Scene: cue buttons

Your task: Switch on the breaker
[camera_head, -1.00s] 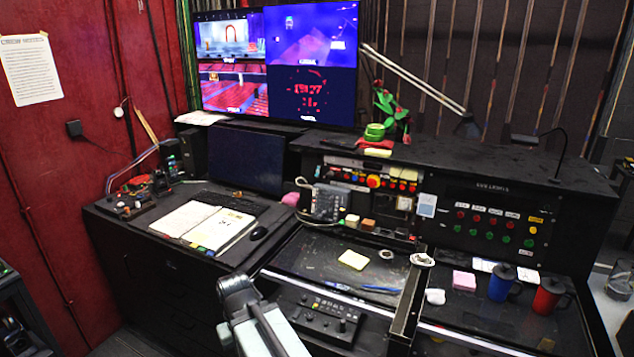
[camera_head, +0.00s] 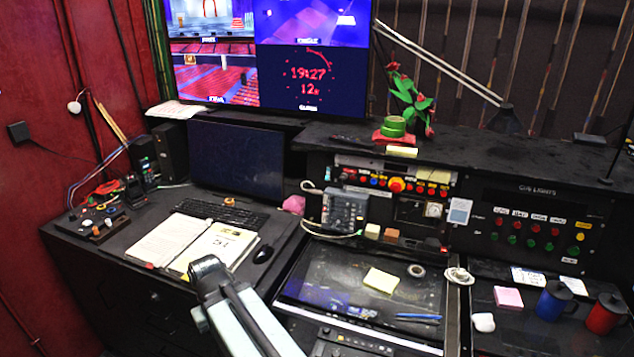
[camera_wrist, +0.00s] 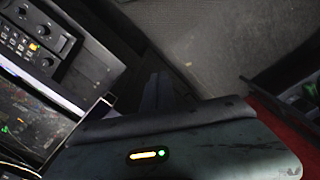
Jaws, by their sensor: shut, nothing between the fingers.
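I cannot tell for certain which item is the breaker. In the head view, a grey box (camera_head: 343,211) with pale cables stands on the desk below a row of coloured buttons (camera_head: 395,183). A black cue-light panel (camera_head: 535,232) with red and green buttons is to its right. My arm reaches up from the bottom of the head view, left of these panels and well short of them. My gripper (camera_wrist: 157,92) shows dim and dark in the wrist view, shut and empty, over the floor beside the desk; its tips are hard to make out.
A blue mug (camera_head: 553,300) and a red mug (camera_head: 606,313) stand at the right. Monitors (camera_head: 313,75) rise behind. Grey floor (camera_wrist: 205,45) is clear in the wrist view.

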